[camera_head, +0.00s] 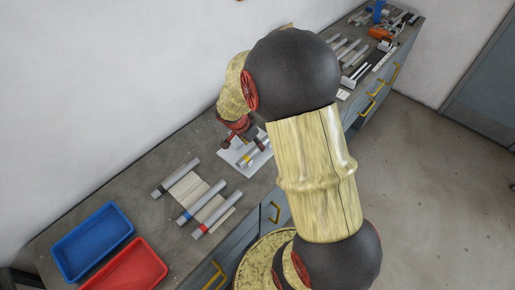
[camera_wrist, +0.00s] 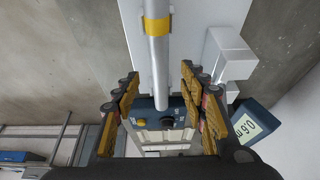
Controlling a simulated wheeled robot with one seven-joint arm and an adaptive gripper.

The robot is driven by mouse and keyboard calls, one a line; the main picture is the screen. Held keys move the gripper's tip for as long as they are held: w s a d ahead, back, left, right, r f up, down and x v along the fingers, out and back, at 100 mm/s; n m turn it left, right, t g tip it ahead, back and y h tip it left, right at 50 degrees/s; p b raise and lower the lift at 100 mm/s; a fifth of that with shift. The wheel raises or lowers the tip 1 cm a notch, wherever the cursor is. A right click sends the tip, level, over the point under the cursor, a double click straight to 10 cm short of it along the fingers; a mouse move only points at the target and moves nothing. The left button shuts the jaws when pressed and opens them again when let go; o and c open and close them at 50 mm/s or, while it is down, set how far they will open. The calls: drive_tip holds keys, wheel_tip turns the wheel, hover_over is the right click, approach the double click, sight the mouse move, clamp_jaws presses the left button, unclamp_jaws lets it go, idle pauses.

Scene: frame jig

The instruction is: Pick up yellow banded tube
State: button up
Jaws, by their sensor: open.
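The yellow banded tube (camera_wrist: 158,62) is a grey tube with one yellow band, lying lengthwise in the upper middle of the wrist view. In the head view the tube (camera_head: 245,161) lies at a slant on a white plate (camera_head: 232,157), partly hidden by my arm. My gripper (camera_wrist: 160,88) is open, with one finger on each side of the tube's near end and gaps between fingers and tube. In the head view my gripper (camera_head: 237,138) is just above the plate, and its fingertips are hard to make out.
A white block (camera_wrist: 230,52) stands right of the tube, near my right finger. A dark blue box (camera_wrist: 254,122) labelled 0.6 m is below it. Left of the plate lie several grey tubes, including a blue-banded one (camera_head: 200,201). Blue (camera_head: 92,240) and red (camera_head: 128,270) trays stand at the front left.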

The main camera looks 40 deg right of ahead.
sight(256, 147)
drive_tip(key=x, duration=0.4)
drive_tip(key=shift+a, duration=0.15)
drive_tip(key=c, duration=0.3)
drive_tip(key=c, duration=0.7)
drive_tip(key=shift+r, duration=0.1)
clamp_jaws()
